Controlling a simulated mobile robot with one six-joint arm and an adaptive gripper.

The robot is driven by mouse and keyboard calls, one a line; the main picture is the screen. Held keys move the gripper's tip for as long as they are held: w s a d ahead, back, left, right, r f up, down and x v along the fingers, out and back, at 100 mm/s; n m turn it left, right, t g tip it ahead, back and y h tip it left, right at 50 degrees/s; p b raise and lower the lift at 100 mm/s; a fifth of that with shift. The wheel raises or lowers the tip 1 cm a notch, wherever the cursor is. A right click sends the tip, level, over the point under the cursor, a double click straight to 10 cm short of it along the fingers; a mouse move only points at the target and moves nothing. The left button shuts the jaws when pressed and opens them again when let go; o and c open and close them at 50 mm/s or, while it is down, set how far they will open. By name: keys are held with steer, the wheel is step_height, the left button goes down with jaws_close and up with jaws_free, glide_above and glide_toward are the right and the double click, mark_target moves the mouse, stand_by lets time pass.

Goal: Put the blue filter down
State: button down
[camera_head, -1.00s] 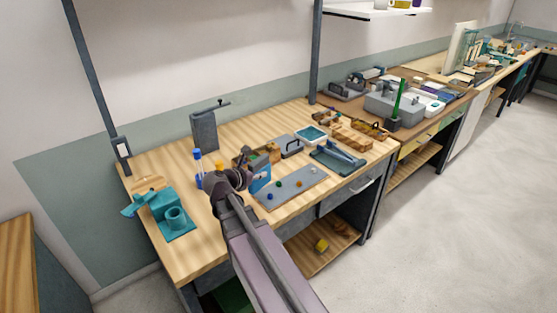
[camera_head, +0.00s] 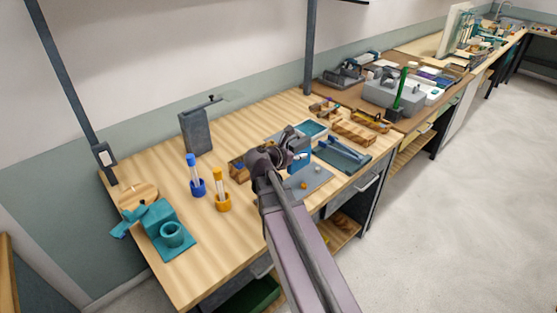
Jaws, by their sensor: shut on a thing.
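My gripper (camera_head: 296,146) is over the right half of the near workbench, at the end of my arm reaching in from the bottom of the view. It is shut on the blue filter (camera_head: 300,161), a small upright blue plate at its tip. The filter is held at the back left of a flat grey plate (camera_head: 321,178) that carries small coloured pieces. I cannot tell whether the filter's lower edge touches the plate. My gripper and wrist hide part of the filter and of the bench behind it.
A blue holder (camera_head: 198,188) and an orange holder (camera_head: 222,203), each with an upright rod, stand left of my arm. A teal fixture (camera_head: 171,238) is at the left end. A grey upright block (camera_head: 196,132) stands at the back. A dark blue-grey tray (camera_head: 343,156) lies to the right.

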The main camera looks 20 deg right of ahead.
mark_target(299, 170)
steer(key=shift+d, duration=0.15)
stand_by(0.3)
steer(key=shift+f, duration=0.2)
steer(key=f+b, duration=0.2)
steer(key=b, duration=0.1)
steer(key=s+f+b, duration=0.1)
steer(key=f+b, duration=0.2)
steer(key=shift+s+f, duration=0.1)
steer(key=shift+f, duration=0.2)
steer(key=w+d+f+b, duration=0.1)
steer(key=w+d, duration=0.2)
steer(key=w, duration=1.1)
steer(key=shift+w+d+f, duration=0.15)
steer(key=shift+d, duration=0.1)
